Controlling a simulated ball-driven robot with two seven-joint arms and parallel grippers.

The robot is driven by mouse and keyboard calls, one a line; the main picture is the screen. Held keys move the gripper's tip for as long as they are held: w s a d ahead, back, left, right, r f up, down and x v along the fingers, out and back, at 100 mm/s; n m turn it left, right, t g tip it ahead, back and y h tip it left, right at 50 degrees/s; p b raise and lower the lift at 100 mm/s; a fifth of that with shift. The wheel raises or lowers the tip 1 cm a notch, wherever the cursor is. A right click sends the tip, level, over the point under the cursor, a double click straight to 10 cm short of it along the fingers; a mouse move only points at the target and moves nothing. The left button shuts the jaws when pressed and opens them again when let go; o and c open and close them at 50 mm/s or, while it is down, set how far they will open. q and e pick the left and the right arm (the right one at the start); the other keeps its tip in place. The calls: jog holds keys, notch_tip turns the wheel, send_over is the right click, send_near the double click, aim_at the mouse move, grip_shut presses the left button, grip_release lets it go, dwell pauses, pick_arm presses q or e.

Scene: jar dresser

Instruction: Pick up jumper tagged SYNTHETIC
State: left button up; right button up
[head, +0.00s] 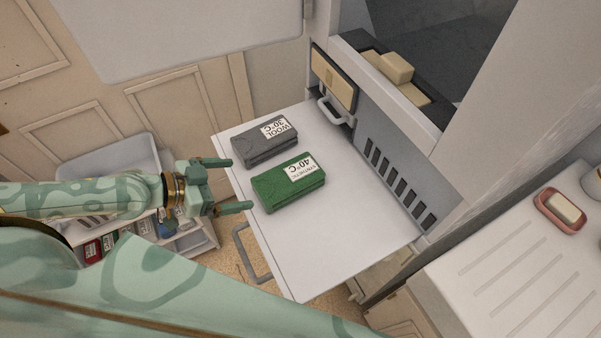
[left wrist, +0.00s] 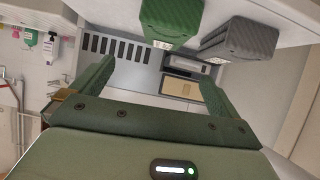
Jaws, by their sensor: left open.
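The jumper tagged SYNTHETIC (head: 283,190) is a folded green bundle with a white label reading 40°C. It lies flat on the white pull-out shelf (head: 330,258). It also shows at the top of the left wrist view (left wrist: 172,20). A grey folded jumper tagged WOOL 30°C (head: 258,148) lies just behind it on the shelf. My left gripper (head: 242,185) is open and empty, just left of the green jumper. Its fingers point at the jumper and appear apart from it. My right gripper does not show.
A soap dish (head: 560,210) stands on the white ribbed counter (head: 520,275) at right. Below left is a rack with several labelled items (head: 95,250). The shelf's front part is clear.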

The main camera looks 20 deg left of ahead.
pick_arm(q)
send_near(287, 176)
jog(key=x, duration=0.4)
jog(key=shift+d+p, duration=0.3)
jog(key=shift+p, duration=0.1)
jog(key=x, duration=0.6)
jog(key=shift+w+a+f, duration=0.15)
jog(key=c, duration=0.9)
